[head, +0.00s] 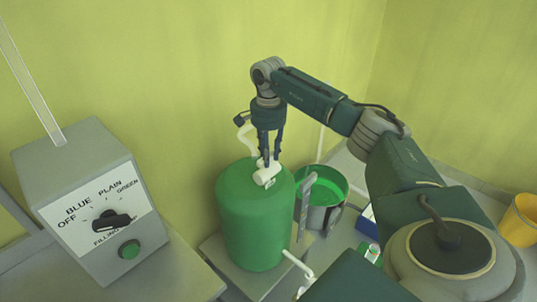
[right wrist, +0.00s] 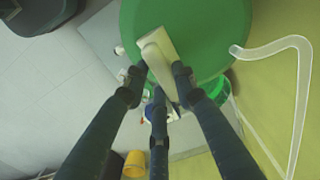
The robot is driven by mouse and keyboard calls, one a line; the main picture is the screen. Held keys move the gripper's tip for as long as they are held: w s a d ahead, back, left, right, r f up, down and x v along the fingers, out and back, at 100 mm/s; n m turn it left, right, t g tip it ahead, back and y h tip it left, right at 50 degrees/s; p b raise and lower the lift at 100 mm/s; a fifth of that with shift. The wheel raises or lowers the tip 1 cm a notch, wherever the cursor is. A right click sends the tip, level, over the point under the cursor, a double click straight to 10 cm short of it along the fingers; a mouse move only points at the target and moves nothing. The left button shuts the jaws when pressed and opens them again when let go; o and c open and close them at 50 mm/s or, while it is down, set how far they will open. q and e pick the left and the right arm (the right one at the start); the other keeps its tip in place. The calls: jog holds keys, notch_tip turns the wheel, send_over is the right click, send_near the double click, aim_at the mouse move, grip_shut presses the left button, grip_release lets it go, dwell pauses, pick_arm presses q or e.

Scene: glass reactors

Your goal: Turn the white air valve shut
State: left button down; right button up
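The white air valve (head: 266,175) sits on top of the green tank (head: 255,222) in the head view. My right gripper (head: 268,158) points down at it from above. In the right wrist view the white valve (right wrist: 157,52) lies between the spread tips of two dark fingers of my right gripper (right wrist: 158,78), with a third finger below. The right fingertip is close against the valve's edge; whether the fingers press on it I cannot tell. My left gripper is not in view.
A grey control box (head: 92,205) with a black knob and green button stands at the left. A bucket with a green inside (head: 322,190) is right of the tank. A yellow bucket (head: 521,220) is at the far right. A clear bent tube (right wrist: 303,95) shows beside the tank.

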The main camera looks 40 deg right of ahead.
grip_shut()
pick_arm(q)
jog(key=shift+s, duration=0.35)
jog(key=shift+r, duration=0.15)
pick_arm(e)
jog(key=m+p, duration=0.1)
jog(key=m, duration=0.2)
jog(key=shift+a+r+p, duration=0.1)
jog(key=shift+p, duration=0.3)
jog(key=m+p, duration=0.2)
jog(key=m, duration=0.3)
jog(key=shift+a+m, duration=0.15)
jog(key=shift+m, duration=0.15)
jog(key=m, duration=0.2)
jog(key=m+p, duration=0.1)
jog(key=m, duration=0.2)
jog(key=shift+w+a+p, duration=0.1)
jog(key=shift+w+p, duration=0.1)
jog(key=shift+p, duration=0.1)
pick_arm(q)
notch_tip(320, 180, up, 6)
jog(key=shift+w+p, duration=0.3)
jog(key=shift+p, duration=0.15)
pick_arm(e)
jog(key=shift+w+m, duration=0.1)
jog(key=shift+m, duration=2)
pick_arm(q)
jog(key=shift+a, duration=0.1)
